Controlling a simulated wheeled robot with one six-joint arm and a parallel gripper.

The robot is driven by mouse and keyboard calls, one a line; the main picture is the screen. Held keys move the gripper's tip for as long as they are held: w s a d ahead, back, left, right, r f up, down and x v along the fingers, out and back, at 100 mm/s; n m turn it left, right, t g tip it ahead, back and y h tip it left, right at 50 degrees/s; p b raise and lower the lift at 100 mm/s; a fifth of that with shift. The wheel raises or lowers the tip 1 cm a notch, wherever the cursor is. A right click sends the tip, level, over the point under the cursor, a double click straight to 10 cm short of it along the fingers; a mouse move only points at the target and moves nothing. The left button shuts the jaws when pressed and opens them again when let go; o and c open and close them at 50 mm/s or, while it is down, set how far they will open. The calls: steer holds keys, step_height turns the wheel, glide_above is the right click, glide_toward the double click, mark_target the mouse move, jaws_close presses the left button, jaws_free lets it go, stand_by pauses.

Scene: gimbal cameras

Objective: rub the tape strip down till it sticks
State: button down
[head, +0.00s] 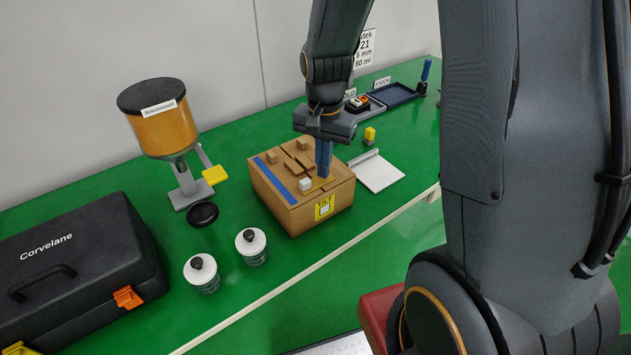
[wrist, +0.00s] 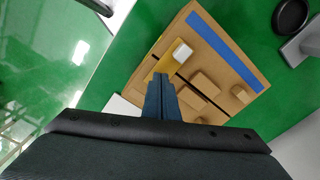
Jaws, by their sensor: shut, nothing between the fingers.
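A brown cardboard box (head: 285,215) stands on the green bench; it also shows in the wrist view (wrist: 212,62). A blue strip (head: 275,180) lies along the left edge of its top; in the wrist view it (wrist: 225,50) looks flat. A yellowish strip (wrist: 166,58) runs by a small white block (wrist: 182,53) near the fingertips; I cannot tell which strip is the tape. My gripper (head: 322,176) is shut and empty, pointing down over the right part of the box top. Its tips (wrist: 160,76) are by the yellowish strip; contact cannot be told.
Raised brown blocks (wrist: 203,83) sit on the box top. Two white-lidded jars (head: 251,243) and a black case (head: 80,260) stand left. An amber hopper (head: 165,125) stands behind.

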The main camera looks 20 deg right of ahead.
steer(key=shift+f, duration=0.5)
steer(key=shift+r, duration=0.1)
stand_by(0.5)
step_height(320, 180, up, 8)
steer(key=p, duration=0.6)
stand_by(0.3)
stand_by(0.4)
steer(key=s+f+n+t+b, duration=0.1)
steer(key=s+f+n+b, duration=0.3)
steer(key=s+n+b, duration=0.4)
steer(key=shift+s+b, duration=0.4)
steer(key=shift+s, duration=0.35)
stand_by(0.8)
